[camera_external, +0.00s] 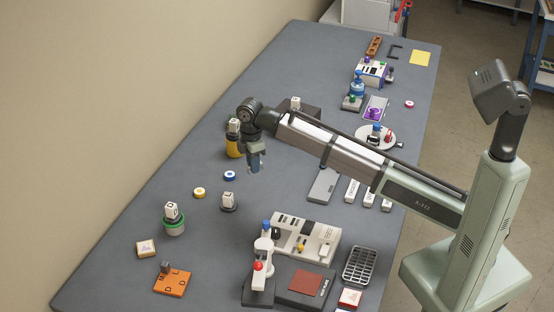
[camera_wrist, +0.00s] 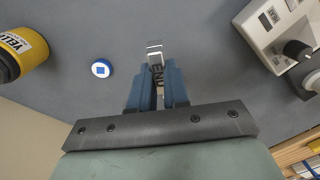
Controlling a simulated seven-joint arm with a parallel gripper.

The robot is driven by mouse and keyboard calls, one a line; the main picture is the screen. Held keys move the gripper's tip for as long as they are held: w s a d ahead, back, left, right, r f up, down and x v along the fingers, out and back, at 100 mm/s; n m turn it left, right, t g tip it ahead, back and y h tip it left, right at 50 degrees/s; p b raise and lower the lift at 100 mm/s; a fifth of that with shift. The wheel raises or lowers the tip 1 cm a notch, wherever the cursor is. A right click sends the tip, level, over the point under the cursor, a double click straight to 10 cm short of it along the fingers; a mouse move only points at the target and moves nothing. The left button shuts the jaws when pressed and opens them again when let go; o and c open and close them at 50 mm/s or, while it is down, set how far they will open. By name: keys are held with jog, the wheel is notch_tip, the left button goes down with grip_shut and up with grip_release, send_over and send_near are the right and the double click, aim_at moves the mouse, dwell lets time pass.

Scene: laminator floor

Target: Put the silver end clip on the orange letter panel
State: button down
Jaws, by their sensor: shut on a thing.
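My gripper (camera_external: 254,167) hangs above the table left of the middle, with its fingers pointing down. In the wrist view its blue fingers (camera_wrist: 158,82) are shut on the silver end clip (camera_wrist: 154,48), which bears the letters END and sticks out past the fingertips. The clip is too small to make out in the external view. The orange letter panel (camera_external: 176,284) lies flat at the near left of the table, well away from my gripper. It bears dark letters, and a small grey block stands at its back edge. The panel is not in the wrist view.
A yellow container (camera_external: 233,148) stands close beside my gripper. A blue-ringed puck (camera_external: 230,176), a yellow-ringed puck (camera_external: 199,192), a dark-based block (camera_external: 228,201) and a green container (camera_external: 174,227) stand between gripper and panel. A white machine (camera_external: 306,238) is to the right.

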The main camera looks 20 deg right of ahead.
jog(key=s+a+n, duration=0.2)
jog(key=s+a, duration=0.7)
jog(key=a, duration=0.4)
jog(key=n, duration=0.6)
send_near(167, 286)
notch_tip(167, 286, down, 6)
jog(key=shift+s+d+r, duration=0.1)
jog(key=shift+s+d, duration=0.05)
jog(key=shift+d, duration=0.05)
jog(key=c, duration=1.1)
grip_release()
notch_tip(167, 286, up, 12)
